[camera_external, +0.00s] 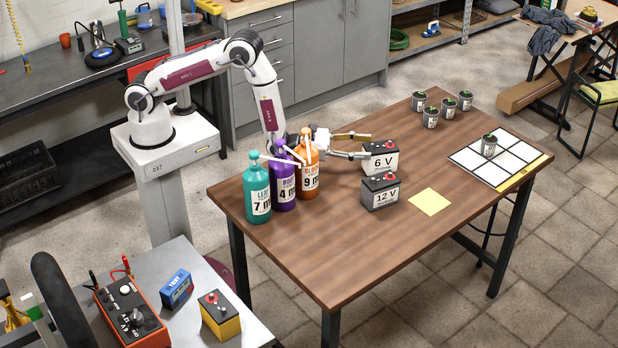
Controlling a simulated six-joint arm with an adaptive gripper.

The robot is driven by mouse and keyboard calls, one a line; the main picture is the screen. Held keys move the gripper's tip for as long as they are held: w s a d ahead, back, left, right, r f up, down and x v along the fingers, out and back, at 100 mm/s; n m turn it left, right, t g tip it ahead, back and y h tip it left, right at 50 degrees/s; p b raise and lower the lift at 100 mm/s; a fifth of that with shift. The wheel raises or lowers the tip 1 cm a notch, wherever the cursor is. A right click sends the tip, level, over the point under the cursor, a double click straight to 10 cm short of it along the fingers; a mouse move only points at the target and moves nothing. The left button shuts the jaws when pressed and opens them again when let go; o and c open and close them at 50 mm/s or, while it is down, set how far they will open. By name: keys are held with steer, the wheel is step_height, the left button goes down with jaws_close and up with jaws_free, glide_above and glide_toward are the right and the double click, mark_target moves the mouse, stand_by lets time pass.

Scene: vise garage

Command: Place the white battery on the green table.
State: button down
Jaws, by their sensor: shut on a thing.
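The white battery (384,163), with a black top and "6 V" on its pale front, is on or just above the brown wooden table (330,262); I cannot tell which. My gripper (366,145) reaches it from the left, with its fingers at the battery's upper left side, shut on it. Part of the far finger contact is hidden. A second battery (380,192), grey with a black top and marked "12 V", stands just in front of it. No table with a green top shows; the table here is brown.
Teal (257,193), purple (283,183) and orange (308,168) pump bottles stand under my arm. A yellow square (430,202) lies right of the batteries. Several dark cans (448,108) stand at the back. A white grid board (520,155) holds one can. The table's front is clear.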

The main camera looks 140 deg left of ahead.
steer(key=shift+f, duration=0.55)
steer(key=c, duration=1)
jaws_free()
steer(key=shift+f, duration=0.25)
steer(key=shift+r, duration=0.1)
steer(key=shift+v, duration=3.75)
